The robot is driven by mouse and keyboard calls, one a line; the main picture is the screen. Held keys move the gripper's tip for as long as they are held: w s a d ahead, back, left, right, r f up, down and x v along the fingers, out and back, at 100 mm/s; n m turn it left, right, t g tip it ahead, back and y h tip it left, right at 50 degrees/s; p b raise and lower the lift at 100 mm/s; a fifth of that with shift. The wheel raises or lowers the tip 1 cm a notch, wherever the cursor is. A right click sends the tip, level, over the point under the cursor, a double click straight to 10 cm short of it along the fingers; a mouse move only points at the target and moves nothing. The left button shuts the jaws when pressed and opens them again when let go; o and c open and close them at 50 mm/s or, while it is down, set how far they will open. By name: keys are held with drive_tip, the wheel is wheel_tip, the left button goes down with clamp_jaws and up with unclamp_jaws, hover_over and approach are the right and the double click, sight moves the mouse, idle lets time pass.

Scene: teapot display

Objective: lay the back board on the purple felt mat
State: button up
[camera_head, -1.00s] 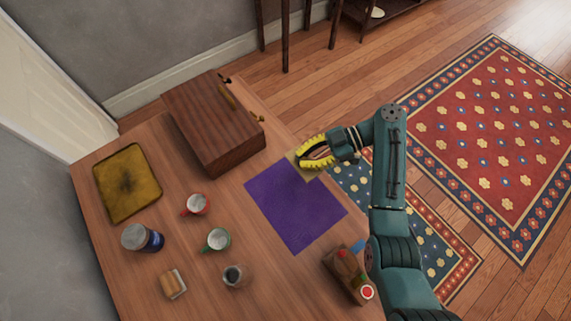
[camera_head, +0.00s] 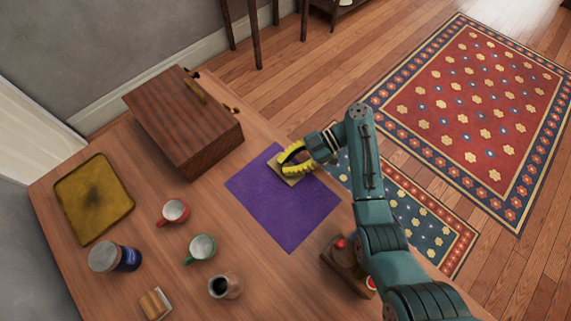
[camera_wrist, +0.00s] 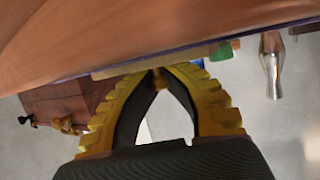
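The back board looks like a small tan board (camera_head: 287,180) at the far right part of the purple felt mat (camera_head: 285,217). My gripper (camera_head: 292,165), with yellow fingers, is over it. In the wrist view the fingertips (camera_wrist: 158,72) close on a small brass-coloured knob on the face of the board (camera_wrist: 150,62). The board's far side is close to the thin purple line of the mat (camera_wrist: 220,41). I cannot tell whether it touches the mat. In the head view the fingers hide part of the board.
A dark wooden box (camera_head: 185,125) stands left of the mat. A wooden holder (camera_head: 345,265) is near the mat's lower right corner.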

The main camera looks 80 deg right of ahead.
drive_tip(key=o, duration=0.4)
drive_tip(key=shift+c, duration=0.2)
drive_tip(key=shift+r, duration=0.15)
drive_tip(key=p+v, duration=0.8)
drive_tip(key=v, duration=0.4)
drive_tip(key=shift+s, duration=0.1)
